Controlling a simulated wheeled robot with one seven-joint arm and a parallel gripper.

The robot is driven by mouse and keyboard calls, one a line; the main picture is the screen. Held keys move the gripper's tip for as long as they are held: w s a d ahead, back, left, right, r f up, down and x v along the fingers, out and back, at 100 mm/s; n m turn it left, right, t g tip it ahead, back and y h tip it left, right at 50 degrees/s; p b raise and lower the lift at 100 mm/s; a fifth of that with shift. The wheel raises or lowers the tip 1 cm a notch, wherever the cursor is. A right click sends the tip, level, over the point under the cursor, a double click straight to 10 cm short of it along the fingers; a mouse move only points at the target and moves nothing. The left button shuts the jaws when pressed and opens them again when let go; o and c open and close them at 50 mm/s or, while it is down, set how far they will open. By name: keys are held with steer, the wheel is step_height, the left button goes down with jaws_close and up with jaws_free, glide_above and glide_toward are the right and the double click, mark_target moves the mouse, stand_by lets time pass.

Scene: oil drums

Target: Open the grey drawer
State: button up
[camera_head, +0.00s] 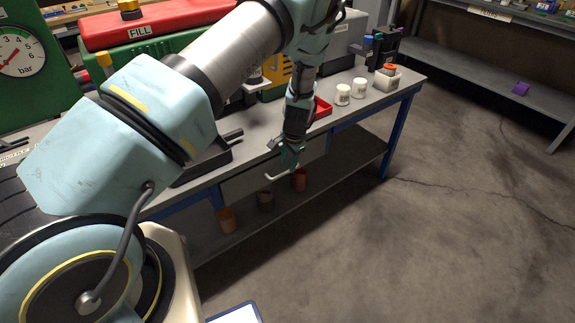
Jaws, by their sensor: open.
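The grey drawer (245,182) is under the front edge of the grey workbench, and its front faces the open floor. A pale bar handle (277,177) shows at the drawer front. My gripper (288,163) hangs pointing down in front of the bench edge, right at the handle in the picture. Its jaws are open and small in view. I cannot tell whether they touch the handle or stand around it. My arm and gripper hide part of the drawer front. The drawer looks closed.
Concrete floor (400,250) is clear in front. Another shelf unit (470,75) stands at right.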

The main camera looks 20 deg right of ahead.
mark_target(287, 171)
steer(key=shift+w+a+f, duration=0.1)
steer(key=shift+w+f, duration=0.05)
steer(key=shift+f, duration=0.65)
steer(key=shift+w+a+f, duration=0.1)
steer(key=shift+w+f, duration=0.05)
steer(key=shift+f, duration=0.6)
jaws_close()
